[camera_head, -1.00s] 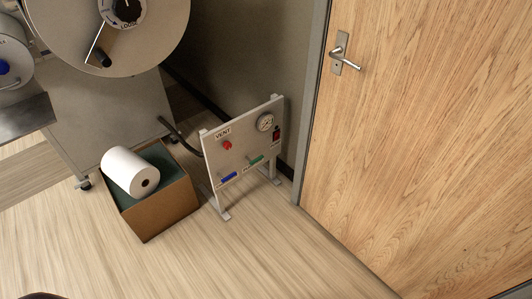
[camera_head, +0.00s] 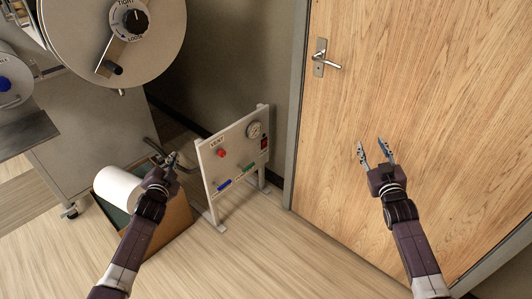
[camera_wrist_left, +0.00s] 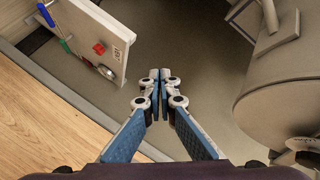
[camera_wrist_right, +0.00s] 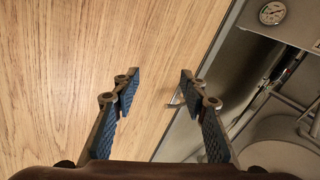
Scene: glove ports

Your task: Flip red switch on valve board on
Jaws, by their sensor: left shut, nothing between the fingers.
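The valve board (camera_head: 232,158) is a pale upright panel on a floor stand. The red switch (camera_head: 264,142) sits at its right edge, below a round gauge (camera_head: 254,130). The board also carries a red knob (camera_head: 221,153) under a VENT label, a blue handle (camera_head: 224,185) and a green handle (camera_head: 244,170). My left gripper (camera_head: 172,158) is shut and empty, left of the board and apart from it. The left wrist view shows its fingertips (camera_wrist_left: 160,75) together and the board (camera_wrist_left: 105,40) at upper left. My right gripper (camera_head: 374,145) is open and empty, before the door.
A cardboard box (camera_head: 170,222) with a white paper roll (camera_head: 117,188) stands left of the board, partly behind my left arm. A large grey machine (camera_head: 80,130) stands at the far left. A wooden door (camera_head: 430,90) fills the right. Floor in front is clear.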

